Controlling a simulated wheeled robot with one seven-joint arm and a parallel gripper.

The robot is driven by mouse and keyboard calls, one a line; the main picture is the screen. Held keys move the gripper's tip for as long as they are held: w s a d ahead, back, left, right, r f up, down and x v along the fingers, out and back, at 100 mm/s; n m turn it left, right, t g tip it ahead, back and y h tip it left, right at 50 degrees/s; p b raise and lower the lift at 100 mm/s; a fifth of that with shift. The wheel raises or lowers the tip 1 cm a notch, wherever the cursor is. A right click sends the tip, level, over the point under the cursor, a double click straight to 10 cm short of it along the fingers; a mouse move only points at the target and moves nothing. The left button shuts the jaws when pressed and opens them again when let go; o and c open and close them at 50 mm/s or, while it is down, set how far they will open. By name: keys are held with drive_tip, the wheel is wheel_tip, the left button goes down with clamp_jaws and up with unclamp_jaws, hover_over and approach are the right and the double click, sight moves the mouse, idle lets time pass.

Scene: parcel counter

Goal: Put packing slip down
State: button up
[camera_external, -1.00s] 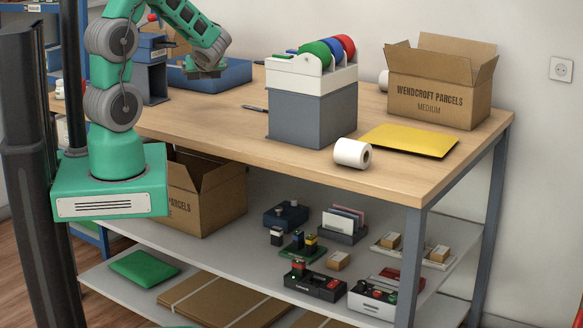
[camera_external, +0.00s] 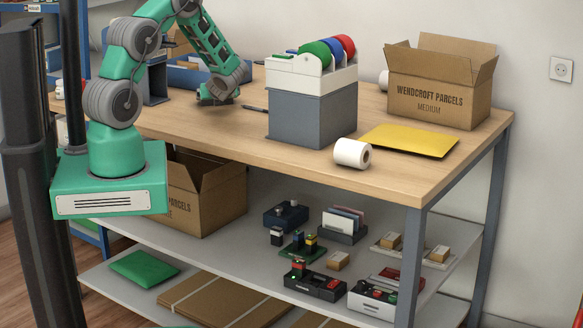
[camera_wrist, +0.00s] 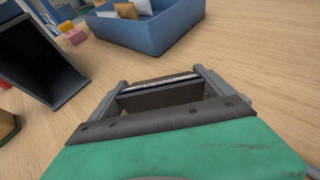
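My gripper (camera_external: 216,100) is low over the back left part of the wooden tabletop, in front of the blue tray. In the wrist view my gripper (camera_wrist: 160,88) has its dark finger pads closed together. A thin pale, speckled strip, which looks like the packing slip (camera_wrist: 160,80) seen edge-on, shows between the pads. Its face is hidden by the fingers, and I cannot tell whether it touches the table. In the external view the slip cannot be made out.
A blue tray (camera_wrist: 150,40) with papers and card stands just beyond my gripper. A dark open holder (camera_wrist: 40,62) is at left. A pen (camera_external: 254,109) and a grey-white box with tape rolls (camera_external: 312,115) stand to the right. The tabletop is bare around my gripper.

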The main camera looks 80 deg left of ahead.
drive_tip(key=shift+o, duration=0.8)
drive_tip(key=shift+d+r, duration=0.2)
drive_tip(key=v, duration=1.1)
drive_tip(key=shift+d+r+b, duration=0.2)
drive_tip(key=shift+d+b, duration=0.1)
